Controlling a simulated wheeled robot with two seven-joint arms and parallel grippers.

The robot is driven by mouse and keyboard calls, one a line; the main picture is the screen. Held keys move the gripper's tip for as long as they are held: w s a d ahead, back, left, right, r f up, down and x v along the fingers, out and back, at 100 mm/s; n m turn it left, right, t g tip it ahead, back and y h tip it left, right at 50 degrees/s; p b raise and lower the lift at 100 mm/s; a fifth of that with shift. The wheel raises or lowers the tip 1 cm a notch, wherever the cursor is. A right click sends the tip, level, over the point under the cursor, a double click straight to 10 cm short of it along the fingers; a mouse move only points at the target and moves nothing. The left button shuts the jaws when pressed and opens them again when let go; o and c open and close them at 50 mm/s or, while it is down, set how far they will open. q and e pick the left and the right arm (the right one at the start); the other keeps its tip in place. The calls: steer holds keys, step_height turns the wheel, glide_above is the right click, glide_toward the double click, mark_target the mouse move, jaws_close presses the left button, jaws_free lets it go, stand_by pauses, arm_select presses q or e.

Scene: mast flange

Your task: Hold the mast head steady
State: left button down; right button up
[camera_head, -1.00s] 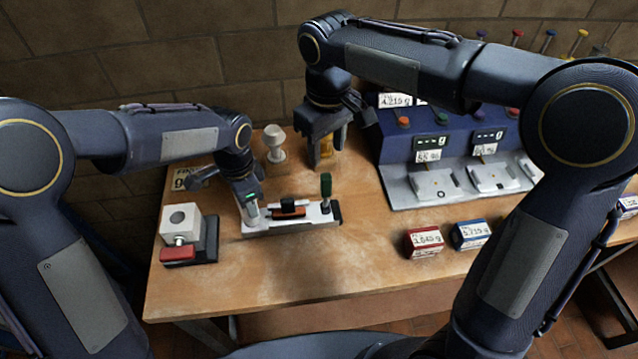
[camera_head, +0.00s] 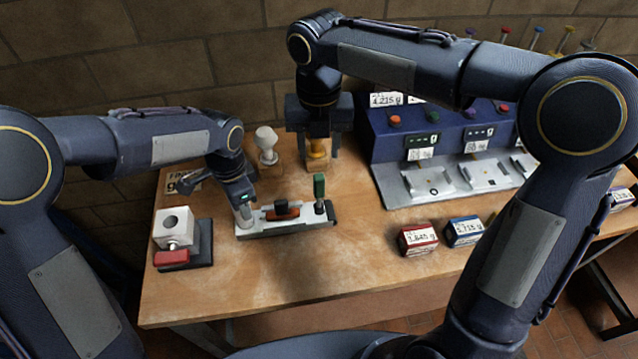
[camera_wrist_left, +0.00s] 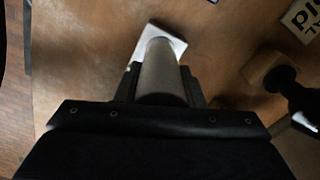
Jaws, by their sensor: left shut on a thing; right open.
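My left gripper (camera_head: 243,212) is shut on a pale grey upright cylinder, probably the mast head, at the left end of a white fixture plate (camera_head: 285,227). The left wrist view shows the grey cylinder (camera_wrist_left: 160,72) between the fingers, with the plate's white end beyond; its lower end is hidden. The plate also carries an orange and black part (camera_head: 282,210) and a dark green handle (camera_head: 319,188). Contact there cannot be told.
A white knob (camera_head: 266,139) on a wooden block stands between the grippers. A white block with a red part (camera_head: 173,257) sits at left. A blue scale station (camera_head: 440,130) stands at right, with red (camera_head: 417,240) and blue (camera_head: 464,231) boxes before it. The front table is clear.

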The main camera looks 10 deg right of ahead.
mark_target(319, 185)
steer(key=shift+n, duration=0.8)
steer(key=shift+f, duration=0.4)
step_height(319, 185, down, 11)
steer(key=shift+f, duration=0.1)
jaws_close()
